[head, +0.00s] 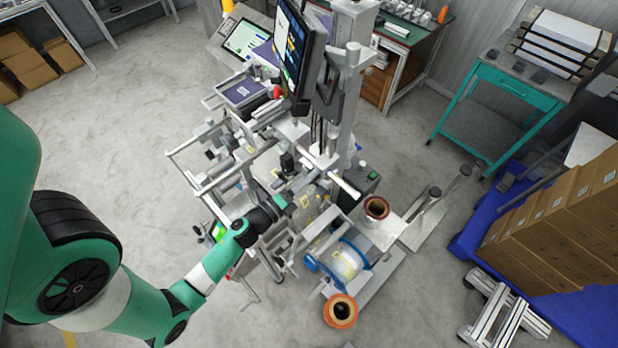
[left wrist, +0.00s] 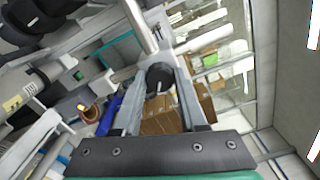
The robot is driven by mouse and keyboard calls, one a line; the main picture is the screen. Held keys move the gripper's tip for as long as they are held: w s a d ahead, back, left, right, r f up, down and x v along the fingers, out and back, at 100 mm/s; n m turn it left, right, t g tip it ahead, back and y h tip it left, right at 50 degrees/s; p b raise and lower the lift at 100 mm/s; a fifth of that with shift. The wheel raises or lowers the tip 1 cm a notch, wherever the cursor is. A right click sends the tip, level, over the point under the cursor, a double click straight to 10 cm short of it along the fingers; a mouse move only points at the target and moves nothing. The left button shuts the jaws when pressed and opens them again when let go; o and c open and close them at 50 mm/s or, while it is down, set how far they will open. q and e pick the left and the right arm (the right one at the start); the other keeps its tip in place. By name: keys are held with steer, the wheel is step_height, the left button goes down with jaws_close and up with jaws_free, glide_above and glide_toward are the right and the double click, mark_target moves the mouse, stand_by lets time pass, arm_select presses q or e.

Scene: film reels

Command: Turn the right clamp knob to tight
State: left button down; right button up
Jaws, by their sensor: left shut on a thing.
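A dark round clamp knob (left wrist: 160,78) with a pale line on its face sits between the tips of my left gripper's two grey fingers in the left wrist view. The fingers close on it from both sides. In the head view my left gripper (head: 287,200) reaches from the lower left into the middle of the machine (head: 325,160), among its rails and rollers. There the knob cannot be made out clearly at the fingertips. I cannot tell how far the knob is turned. My right gripper is not in view.
A monitor (head: 292,48) stands on the machine above the gripper. A blue-rimmed reel (head: 338,262) and copper-coloured rolls (head: 376,208) are at its lower right. Cardboard boxes (head: 560,220) stand on a blue pallet (head: 585,318) at right. The floor at left is clear.

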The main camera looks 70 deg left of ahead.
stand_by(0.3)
arm_select(q)
steer(key=shift+c, duration=2.2)
jaws_free()
steer(key=shift+s, duration=0.15)
steer(key=v, duration=1.1)
steer(key=shift+s+d, duration=0.15)
